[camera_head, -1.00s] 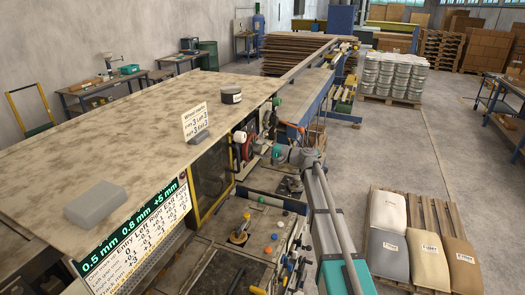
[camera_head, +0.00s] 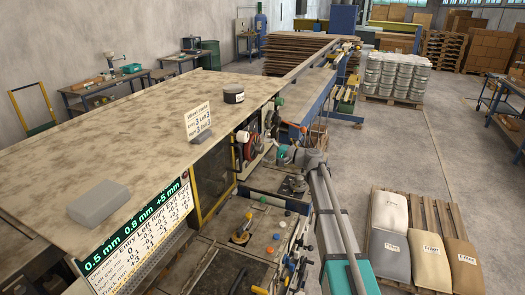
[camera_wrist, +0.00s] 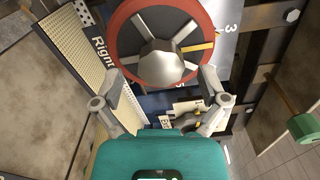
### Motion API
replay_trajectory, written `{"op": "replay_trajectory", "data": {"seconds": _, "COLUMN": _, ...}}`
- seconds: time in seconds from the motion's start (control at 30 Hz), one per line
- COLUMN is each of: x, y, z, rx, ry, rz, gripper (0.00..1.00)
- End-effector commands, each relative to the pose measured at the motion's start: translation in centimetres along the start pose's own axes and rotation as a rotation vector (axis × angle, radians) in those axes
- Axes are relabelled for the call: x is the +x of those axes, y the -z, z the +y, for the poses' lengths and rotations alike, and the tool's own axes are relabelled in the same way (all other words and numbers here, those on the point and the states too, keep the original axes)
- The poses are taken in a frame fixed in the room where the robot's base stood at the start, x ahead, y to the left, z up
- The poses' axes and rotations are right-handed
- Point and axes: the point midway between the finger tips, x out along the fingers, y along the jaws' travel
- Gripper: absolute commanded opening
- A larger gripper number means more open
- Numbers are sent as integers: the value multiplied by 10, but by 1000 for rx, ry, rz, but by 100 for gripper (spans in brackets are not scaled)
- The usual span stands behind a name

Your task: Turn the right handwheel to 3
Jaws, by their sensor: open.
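The right handwheel (camera_wrist: 163,50) fills the top of the wrist view, with a red rim, pale spokes and a grey hub. A "Right" label stands on its left. A yellow mark (camera_wrist: 198,47) on its right side lies below the printed 3; a partly covered numeral shows near the lower right rim. My gripper (camera_wrist: 161,82) is open, its fingers apart on either side of the wheel's lower part. I cannot tell whether they touch the rim. In the head view my gripper (camera_head: 287,155) is at the machine's side, near a red wheel (camera_head: 250,147).
A green knob (camera_wrist: 304,128) is at the wrist view's right. Sacks (camera_head: 390,253) lie on a pallet at right.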

Motion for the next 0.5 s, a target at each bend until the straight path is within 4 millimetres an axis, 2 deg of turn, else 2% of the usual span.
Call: {"op": "replay_trajectory", "data": {"seconds": 0.5, "x": -78, "y": -3, "z": 1, "rx": 0, "ry": -1, "rz": 1, "gripper": 93}}
